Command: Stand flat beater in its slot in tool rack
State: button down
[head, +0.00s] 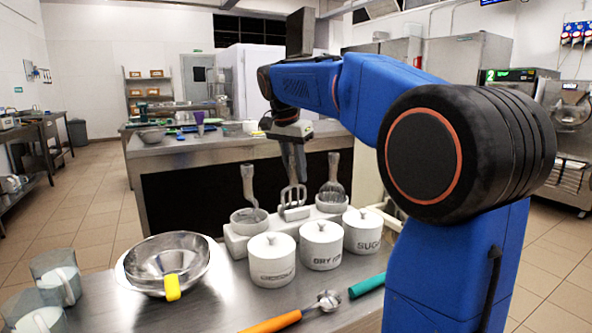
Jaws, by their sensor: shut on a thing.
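The flat beater (292,196) is upright in the middle of the head view, its flat slotted head pointing down. My gripper (292,152) is shut on its upper end and comes down from above. The white tool rack (237,244) stands on the steel counter behind the canisters. The beater's lower end is at the rack's middle slot, between two other tools. I cannot tell whether it rests on the slot's bottom. One tool (249,188) stands in the left cup and another (334,185) in the right cup.
Three white lidded canisters (272,262) stand in front of the rack. Steel bowls (170,262) with a yellow clip-like piece are at left, beside clear measuring jugs (55,275). An orange-handled scoop (285,318) and a teal-handled tool (367,286) lie in front.

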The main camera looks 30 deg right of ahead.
jog(key=shift+f, duration=0.55)
jog(key=c, duration=1.4)
grip_release()
